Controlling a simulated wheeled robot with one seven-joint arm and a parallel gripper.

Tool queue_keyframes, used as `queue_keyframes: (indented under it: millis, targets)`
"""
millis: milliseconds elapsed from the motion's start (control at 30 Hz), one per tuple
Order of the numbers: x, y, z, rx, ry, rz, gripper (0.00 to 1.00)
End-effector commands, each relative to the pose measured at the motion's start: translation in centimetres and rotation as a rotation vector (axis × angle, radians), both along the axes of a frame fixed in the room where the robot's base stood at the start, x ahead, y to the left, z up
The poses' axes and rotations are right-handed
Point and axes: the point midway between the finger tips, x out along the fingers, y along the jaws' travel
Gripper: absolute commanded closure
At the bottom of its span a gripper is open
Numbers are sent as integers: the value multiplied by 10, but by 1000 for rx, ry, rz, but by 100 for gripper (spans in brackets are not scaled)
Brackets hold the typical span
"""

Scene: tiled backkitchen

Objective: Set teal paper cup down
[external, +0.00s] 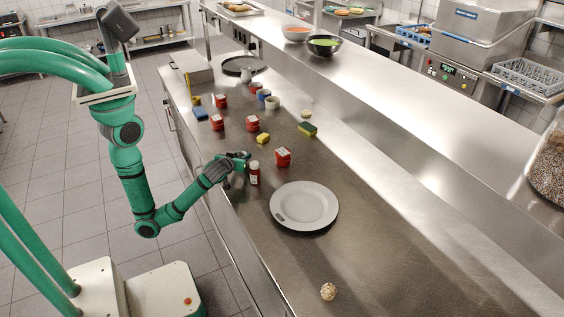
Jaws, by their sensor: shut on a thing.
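The cup is mostly hidden by the fingers and hard to tell from the green arm at this size. I cannot tell whether it touches the counter top.
A grey plate (318,197) lies right of the bottle. A red-and-white box (283,157) stands close behind my gripper. Several boxes, sponges and cups sit farther back. The counter front is clear except for a small round ball (328,291).

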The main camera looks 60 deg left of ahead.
Motion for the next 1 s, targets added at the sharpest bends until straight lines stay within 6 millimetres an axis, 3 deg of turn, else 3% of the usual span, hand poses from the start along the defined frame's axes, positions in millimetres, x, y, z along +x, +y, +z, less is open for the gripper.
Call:
queue_keyframes:
  millis: [100, 467, 500, 567, 1000]
  targets:
    - [0, 0, -9, 1, 2, 0, 90]
    - [0, 0, -11, 0, 0, 0, 90]
    - [0, 0, -11, 0, 0, 0, 65]
    - [0, 0, -11, 1, -1, 0, 50]
    - [-4, -5, -6, 1, -1, -3, 48]
